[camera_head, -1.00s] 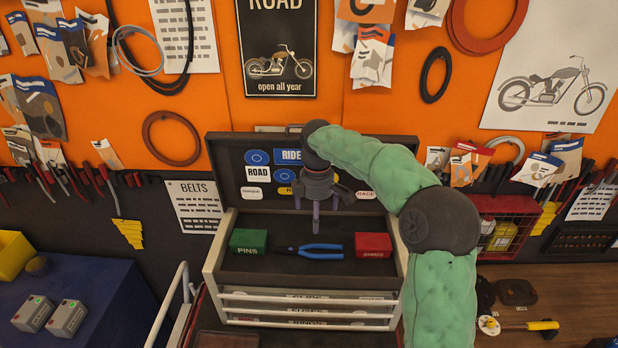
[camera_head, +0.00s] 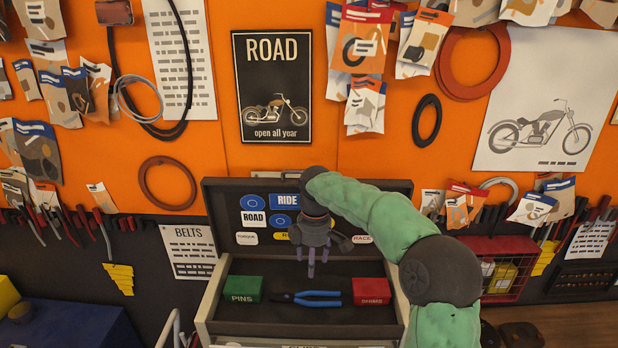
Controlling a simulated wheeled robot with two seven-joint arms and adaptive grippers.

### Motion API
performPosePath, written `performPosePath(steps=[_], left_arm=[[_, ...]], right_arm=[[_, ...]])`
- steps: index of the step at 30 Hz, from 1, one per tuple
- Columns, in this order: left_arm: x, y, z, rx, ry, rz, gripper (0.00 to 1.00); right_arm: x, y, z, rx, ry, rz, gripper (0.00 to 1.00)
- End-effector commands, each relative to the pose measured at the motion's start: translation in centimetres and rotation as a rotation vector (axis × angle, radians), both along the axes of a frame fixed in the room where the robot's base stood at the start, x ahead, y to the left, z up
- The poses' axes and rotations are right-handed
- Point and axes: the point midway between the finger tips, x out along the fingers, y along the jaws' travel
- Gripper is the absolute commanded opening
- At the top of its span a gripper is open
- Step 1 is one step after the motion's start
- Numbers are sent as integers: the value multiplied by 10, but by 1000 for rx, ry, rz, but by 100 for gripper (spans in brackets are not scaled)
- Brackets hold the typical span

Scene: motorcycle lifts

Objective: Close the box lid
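The box (camera_head: 212,300) is a light-framed tool chest at the lower middle of the head view. Its dark lid (camera_head: 222,203) stands raised at the back, in front of the wall, with stickers on its inner face. My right gripper (camera_head: 311,270) hangs in front of the lid's inner face, above the open tray, with its fingers pointing down. Its fingers look apart and hold nothing. My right arm hides the lid's upper right part. Whether the gripper touches the lid cannot be told. My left gripper is out of view.
In the tray lie a green PINS box (camera_head: 243,289), blue pliers (camera_head: 305,298) and a red SHIMS box (camera_head: 371,291). A red wire basket (camera_head: 500,268) stands to the right. The orange wall behind holds hanging parts and a poster (camera_head: 272,86).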

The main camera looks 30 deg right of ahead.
Motion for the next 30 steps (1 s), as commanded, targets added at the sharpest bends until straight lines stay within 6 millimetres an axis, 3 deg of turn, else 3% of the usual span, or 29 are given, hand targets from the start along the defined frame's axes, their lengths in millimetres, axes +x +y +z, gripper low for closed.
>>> performPosePath(steps=[1, 5, 11, 17, 23, 30], left_arm=[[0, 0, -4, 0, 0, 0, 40], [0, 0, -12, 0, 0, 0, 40], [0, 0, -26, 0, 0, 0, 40], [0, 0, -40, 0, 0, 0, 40], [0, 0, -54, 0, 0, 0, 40], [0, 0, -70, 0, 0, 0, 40]], right_arm=[[-2, -1, -1, 31, -13, -41, 38], [-6, 2, 2, 171, -64, -214, 1], [-7, 5, 22, 446, -148, -553, 0], [-4, -6, 57, 732, -221, -893, 0], [-4, -31, 101, 1042, -277, -1223, 0], [-17, -80, 157, 1447, -317, -1573, 0]])
